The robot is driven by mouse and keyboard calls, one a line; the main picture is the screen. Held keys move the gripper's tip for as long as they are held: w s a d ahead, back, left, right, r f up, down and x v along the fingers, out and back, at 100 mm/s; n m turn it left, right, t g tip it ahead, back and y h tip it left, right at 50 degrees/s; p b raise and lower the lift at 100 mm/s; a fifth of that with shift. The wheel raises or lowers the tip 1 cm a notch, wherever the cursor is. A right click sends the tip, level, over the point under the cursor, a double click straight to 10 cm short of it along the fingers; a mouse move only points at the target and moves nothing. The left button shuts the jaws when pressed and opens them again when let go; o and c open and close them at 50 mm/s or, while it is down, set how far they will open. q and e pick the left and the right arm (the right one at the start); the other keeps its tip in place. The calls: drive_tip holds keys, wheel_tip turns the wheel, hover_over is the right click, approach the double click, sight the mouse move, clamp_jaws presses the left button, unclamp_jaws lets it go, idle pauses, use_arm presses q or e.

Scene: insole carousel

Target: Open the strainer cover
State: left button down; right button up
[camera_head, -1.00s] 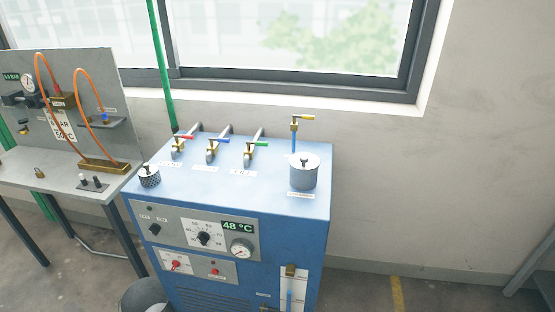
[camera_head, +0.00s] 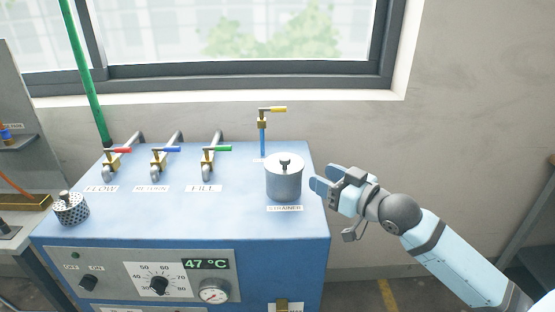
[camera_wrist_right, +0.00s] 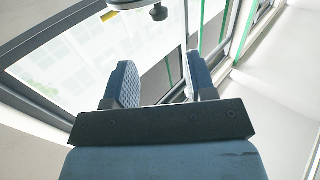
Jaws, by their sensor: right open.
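The strainer (camera_head: 284,182) is a grey metal cylinder on top of the blue machine, above a "STRAINER" label. Its round cover (camera_head: 284,162) sits flat on it, with a dark knob (camera_head: 285,159) in the middle. My right gripper (camera_head: 318,182) is just right of the strainer in the head view, apart from the knob. In the right wrist view its two fingers (camera_wrist_right: 158,82) are spread with nothing between them. A round dark knob on a grey stem (camera_wrist_right: 158,12) shows at that view's top edge, beyond the fingers. My left gripper is not in view.
A yellow-handled valve (camera_head: 264,125) stands behind the strainer. Red, blue and green-handled valves (camera_head: 211,155) line the left of the blue machine top (camera_head: 235,200). A perforated metal basket (camera_head: 70,208) sits at its left corner. The window and wall are behind.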

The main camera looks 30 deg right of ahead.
sight(289, 161)
drive_tip(key=x, duration=1.1)
drive_tip(key=shift+w+a, duration=0.2)
drive_tip(key=shift+w, duration=0.3)
